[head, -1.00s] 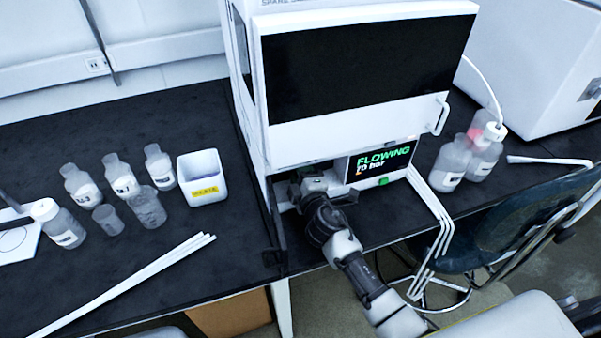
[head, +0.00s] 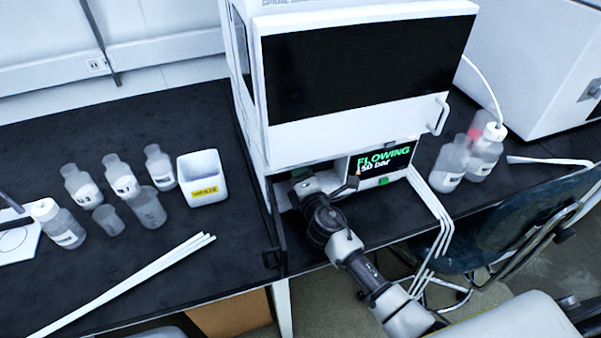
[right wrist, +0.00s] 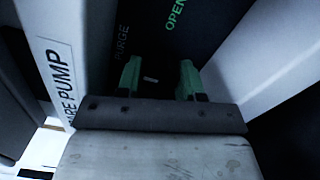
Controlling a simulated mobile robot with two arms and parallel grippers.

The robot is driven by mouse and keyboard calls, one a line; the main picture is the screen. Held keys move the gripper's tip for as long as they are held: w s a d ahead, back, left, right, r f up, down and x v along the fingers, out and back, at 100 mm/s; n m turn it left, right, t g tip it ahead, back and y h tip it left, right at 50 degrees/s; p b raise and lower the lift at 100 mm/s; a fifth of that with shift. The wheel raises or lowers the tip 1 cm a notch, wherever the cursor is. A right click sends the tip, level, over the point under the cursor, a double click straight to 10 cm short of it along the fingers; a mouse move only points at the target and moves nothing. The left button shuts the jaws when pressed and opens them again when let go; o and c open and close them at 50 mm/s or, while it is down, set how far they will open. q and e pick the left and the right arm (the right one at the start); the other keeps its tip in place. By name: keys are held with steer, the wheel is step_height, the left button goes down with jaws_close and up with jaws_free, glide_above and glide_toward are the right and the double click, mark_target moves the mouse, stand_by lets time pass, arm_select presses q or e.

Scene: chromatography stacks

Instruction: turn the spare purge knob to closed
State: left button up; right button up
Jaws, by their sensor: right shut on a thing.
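In the right wrist view, the dark purge knob (right wrist: 150,79) carries a small white mark and sits between my right gripper's green fingertips (right wrist: 159,80). PURGE is printed beside it and OPEN farther up to the right. My right gripper (head: 332,187) is shut on the knob under the pump's front; the head view hides the knob. My left gripper is not in view.
Several bottles and beakers (head: 147,207), a white box with a yellow label (head: 202,178) and white rods (head: 130,280) are on the left bench.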

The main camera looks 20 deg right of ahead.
steer(key=o, duration=0.9)
steer(key=shift+o, duration=0.2)
steer(key=s, duration=1.1)
steer(key=shift+d+b, duration=0.2)
steer(key=shift+b, duration=0.2)
